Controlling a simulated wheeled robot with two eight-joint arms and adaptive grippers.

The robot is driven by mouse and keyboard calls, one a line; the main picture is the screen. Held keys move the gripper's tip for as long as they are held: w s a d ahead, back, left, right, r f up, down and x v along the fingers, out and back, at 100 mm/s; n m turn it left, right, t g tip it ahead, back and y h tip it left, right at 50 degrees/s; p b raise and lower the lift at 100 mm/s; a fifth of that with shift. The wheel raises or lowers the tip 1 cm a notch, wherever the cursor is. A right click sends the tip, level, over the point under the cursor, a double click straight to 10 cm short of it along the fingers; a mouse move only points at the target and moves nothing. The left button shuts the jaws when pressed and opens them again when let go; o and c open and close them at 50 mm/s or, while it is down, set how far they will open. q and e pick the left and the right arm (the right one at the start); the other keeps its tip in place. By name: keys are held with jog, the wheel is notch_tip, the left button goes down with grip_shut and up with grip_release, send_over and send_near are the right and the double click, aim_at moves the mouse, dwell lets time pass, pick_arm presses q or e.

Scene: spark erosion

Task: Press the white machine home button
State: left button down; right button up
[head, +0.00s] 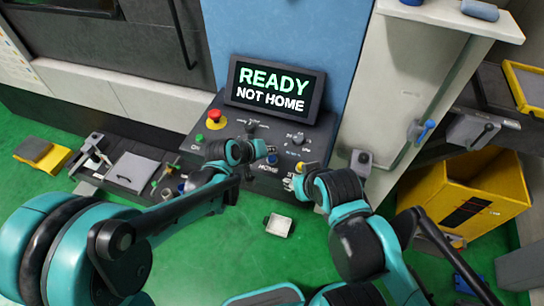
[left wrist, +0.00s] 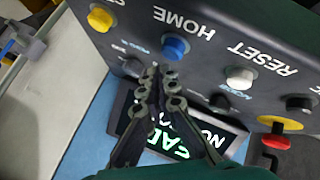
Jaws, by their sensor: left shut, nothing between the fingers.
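A dark control panel (head: 225,140) stands under a screen (head: 275,90) that reads READY NOT HOME. In the left wrist view the panel appears upside down, with a blue button (left wrist: 174,47) beside the HOME label (left wrist: 176,18). A white button (left wrist: 240,78) sits beside the RESET label (left wrist: 262,60); my left arm hides it in the head view. My left gripper (head: 268,149) is shut and empty over the panel. Its fingertips (left wrist: 156,72) show close to the blue button; I cannot tell whether they touch the panel.
A yellow button (left wrist: 101,18), a red emergency stop (head: 214,115) and a green button (head: 199,138) are also on the panel. My right arm's wrist is near the panel's right side. A yellow bin (head: 480,190) stands at right. Green floor lies in front.

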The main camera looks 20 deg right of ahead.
aim_at(270, 158)
pick_arm(q)
jog(key=shift+f, duration=0.1)
dwell(0.7)
jog(key=shift+f+b, duration=0.35)
jog(key=shift+b, duration=0.15)
jog(key=shift+f+b, duration=0.4)
dwell(0.5)
jog(key=shift+r, duration=0.1)
jog(key=shift+r+p, duration=0.6)
jog(key=shift+r, duration=0.2)
jog(key=shift+r+p, duration=1.85)
jog(key=shift+r, duration=0.7)
jog(key=shift+f, duration=0.1)
